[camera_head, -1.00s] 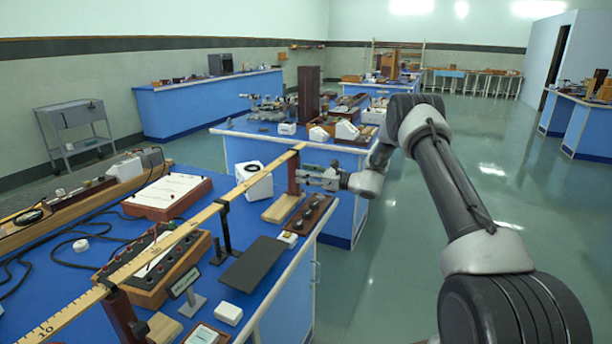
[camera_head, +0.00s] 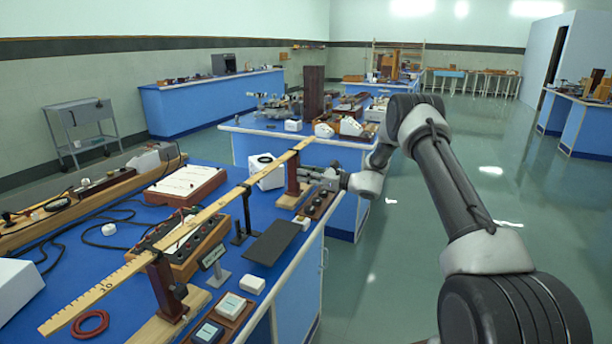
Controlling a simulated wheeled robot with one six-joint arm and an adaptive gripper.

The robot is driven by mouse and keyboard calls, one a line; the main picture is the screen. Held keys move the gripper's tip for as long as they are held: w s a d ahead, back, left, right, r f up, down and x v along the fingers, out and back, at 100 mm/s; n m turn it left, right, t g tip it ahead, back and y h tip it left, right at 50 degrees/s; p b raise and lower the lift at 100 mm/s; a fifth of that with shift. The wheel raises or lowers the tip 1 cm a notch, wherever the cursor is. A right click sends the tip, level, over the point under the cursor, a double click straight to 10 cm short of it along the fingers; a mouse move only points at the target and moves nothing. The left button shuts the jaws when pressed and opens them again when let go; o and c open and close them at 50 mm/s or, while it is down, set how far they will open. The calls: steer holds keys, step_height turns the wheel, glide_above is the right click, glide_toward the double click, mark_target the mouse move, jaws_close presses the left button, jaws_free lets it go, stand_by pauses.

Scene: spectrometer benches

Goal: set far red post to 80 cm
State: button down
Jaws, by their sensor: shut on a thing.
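A long yellow metre rule (camera_head: 215,208) runs from the near left to the far end of the blue bench. The far red post (camera_head: 293,174) stands upright under the rule, a little short of its far end, on a wooden foot (camera_head: 289,201). My gripper (camera_head: 306,176) reaches in from the right and is shut on this post; its fingertips are small here. A near red-brown post (camera_head: 164,287) stands under the rule's near part. A black stand (camera_head: 245,220) is under the rule between the posts. The scale at the far post is too small to read.
A white cube (camera_head: 265,171) stands left of the far post. Open floor (camera_head: 400,270) lies right of the bench.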

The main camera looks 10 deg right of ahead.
steer(key=shift+s, duration=0.2)
steer(key=c, duration=1.3)
jaws_free()
steer(key=shift+a, duration=0.1)
steer(key=v, duration=1.2)
